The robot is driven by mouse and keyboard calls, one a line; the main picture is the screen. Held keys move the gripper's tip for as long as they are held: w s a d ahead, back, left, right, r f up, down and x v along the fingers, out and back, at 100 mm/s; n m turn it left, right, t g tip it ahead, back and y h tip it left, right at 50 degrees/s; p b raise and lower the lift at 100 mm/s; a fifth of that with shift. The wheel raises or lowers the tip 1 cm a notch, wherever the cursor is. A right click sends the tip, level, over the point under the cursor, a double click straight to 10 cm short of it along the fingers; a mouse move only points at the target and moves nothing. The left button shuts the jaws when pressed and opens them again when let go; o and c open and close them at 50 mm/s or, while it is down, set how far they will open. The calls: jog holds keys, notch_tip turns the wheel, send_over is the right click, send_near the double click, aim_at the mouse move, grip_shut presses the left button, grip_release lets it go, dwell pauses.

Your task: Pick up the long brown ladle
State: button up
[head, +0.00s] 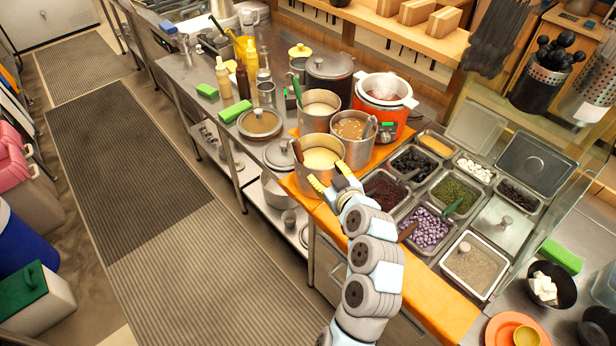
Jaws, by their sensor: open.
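A long brown ladle (297,151) stands tilted in the front steel pot (337,176) of pale yellow liquid. Its dark handle leans out over the pot's left rim, and its bowl end is hidden in the liquid. My gripper (331,177) is open, its fingers showing in front of the pot's lower wall, below and to the right of the ladle handle. It looks empty and apart from the ladle. I cannot tell its exact distance to the pot.
Two more steel pots (354,152) and an orange cooker (384,114) stand close behind. Topping bins with a purple-filled one (428,228) and a short brown spoon handle (407,231) lie to the right. The floor aisle is clear.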

jog(key=a+n, duration=0.1)
jog(key=p, duration=0.1)
send_near(300, 155)
jog(key=shift+g+y, duration=0.4)
jog(key=x, duration=0.5)
jog(key=shift+w+d+r, duration=0.15)
jog(key=shift+w+r, duration=0.05)
jog(key=shift+r, duration=0.1)
jog(key=shift+w+a+f, duration=0.25)
jog(key=shift+w+f, duration=0.1)
jog(key=shift+w, duration=0.2)
jog(key=shift+d+p+x, duration=0.2)
jog(key=shift+p+x, duration=0.25)
jog(key=shift+x, duration=1)
jog(key=shift+w+a+f, duration=0.25)
jog(key=shift+w, duration=0.3)
jog(key=shift+w+a, duration=0.1)
jog(key=shift+w, duration=0.3)
jog(key=shift+w+a+f, duration=0.1)
jog(key=shift+w+f, duration=0.05)
jog(key=shift+f, duration=0.1)
